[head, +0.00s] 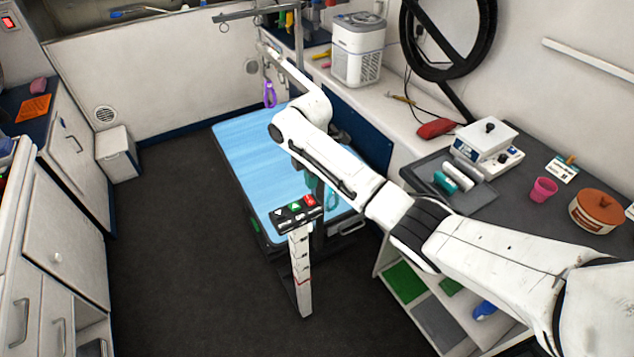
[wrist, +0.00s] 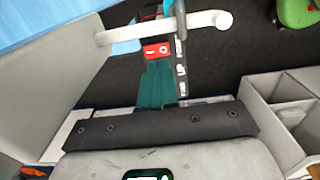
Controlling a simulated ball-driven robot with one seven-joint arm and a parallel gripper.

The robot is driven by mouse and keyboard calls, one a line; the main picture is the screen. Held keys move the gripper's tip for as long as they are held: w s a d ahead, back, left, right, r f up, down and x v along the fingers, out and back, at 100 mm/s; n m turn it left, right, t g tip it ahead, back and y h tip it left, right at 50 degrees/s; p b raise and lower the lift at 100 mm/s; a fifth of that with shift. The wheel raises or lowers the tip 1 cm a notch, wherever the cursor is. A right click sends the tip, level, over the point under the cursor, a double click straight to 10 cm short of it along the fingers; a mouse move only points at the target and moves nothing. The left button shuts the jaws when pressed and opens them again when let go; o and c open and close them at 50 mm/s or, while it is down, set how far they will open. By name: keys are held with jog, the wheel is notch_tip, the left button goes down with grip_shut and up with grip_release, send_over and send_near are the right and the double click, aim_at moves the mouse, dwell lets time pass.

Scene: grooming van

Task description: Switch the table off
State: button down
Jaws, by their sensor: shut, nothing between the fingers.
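The grooming table (head: 245,160) has a light blue top and stands in the middle of the head view. A black control box (head: 284,218) sits on a post at its near end. It carries a white down-arrow button, a green up-arrow button and a red button (head: 309,200). The red button also shows in the wrist view (wrist: 157,50). My gripper (head: 312,184) points down close to the red button, partly hidden behind my arm. Its teal fingers (wrist: 157,82) are shut and empty, with their tips near the button. Whether they touch it I cannot tell.
A purple loop (head: 270,96) hangs over the table's far side. The right counter (head: 520,215) holds a pink cup (head: 543,190), a brown-lidded pot (head: 597,211) and a white device (head: 486,141). Shelves stand below it. Dark floor (head: 180,240) is clear left of the table.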

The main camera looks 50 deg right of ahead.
notch_tip(320, 180, up, 8)
jog(key=b, duration=0.1)
